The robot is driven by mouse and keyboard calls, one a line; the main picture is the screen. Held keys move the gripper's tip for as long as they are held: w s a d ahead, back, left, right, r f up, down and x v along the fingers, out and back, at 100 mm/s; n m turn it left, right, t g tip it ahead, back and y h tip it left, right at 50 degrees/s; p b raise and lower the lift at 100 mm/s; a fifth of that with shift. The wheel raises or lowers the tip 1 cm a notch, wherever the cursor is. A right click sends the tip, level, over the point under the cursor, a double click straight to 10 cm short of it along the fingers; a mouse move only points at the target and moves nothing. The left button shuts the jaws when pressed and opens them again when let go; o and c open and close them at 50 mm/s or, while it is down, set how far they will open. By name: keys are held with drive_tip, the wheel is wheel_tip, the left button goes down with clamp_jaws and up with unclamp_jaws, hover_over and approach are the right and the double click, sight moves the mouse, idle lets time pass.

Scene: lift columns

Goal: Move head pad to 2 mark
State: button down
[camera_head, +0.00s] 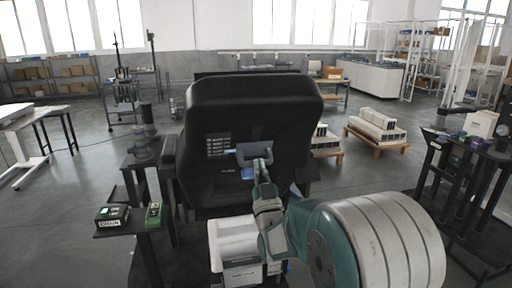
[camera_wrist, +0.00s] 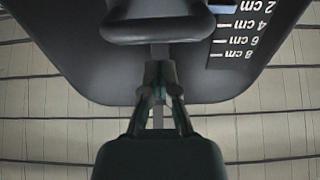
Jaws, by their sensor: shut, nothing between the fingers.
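The head pad (camera_head: 248,100) is a large black cushion in the middle of the head view. Its back fills the upper part of the wrist view (camera_wrist: 90,75). A grey handle (camera_head: 254,150) sits on its back; it also shows at the top of the wrist view (camera_wrist: 155,28). A scale label (camera_head: 219,146) beside the handle reads 2, 4, 6 and 8 cm, upside down in the wrist view (camera_wrist: 238,30). No pointer against the marks is clear. My gripper (camera_wrist: 161,72) is shut and empty, close to the stem by the handle; contact cannot be told.
A small side table with a black device (camera_head: 112,215) and a green device (camera_head: 153,214) stands at left. A dark stand (camera_head: 460,160) is at right. Pallets with boxes (camera_head: 377,126) lie behind. Open floor shows at left.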

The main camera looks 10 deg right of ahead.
drive_tip(key=v, duration=0.7)
idle(0.5)
idle(0.6)
drive_tip(key=s+f+g, duration=0.3)
drive_tip(key=s+g, duration=0.7)
drive_tip(key=s, duration=0.3)
drive_tip(key=s+f+g, duration=0.3)
drive_tip(key=s+g, duration=0.6)
drive_tip(key=s, duration=0.5)
drive_tip(key=shift+s+g, duration=0.15)
drive_tip(key=shift+g, duration=0.25)
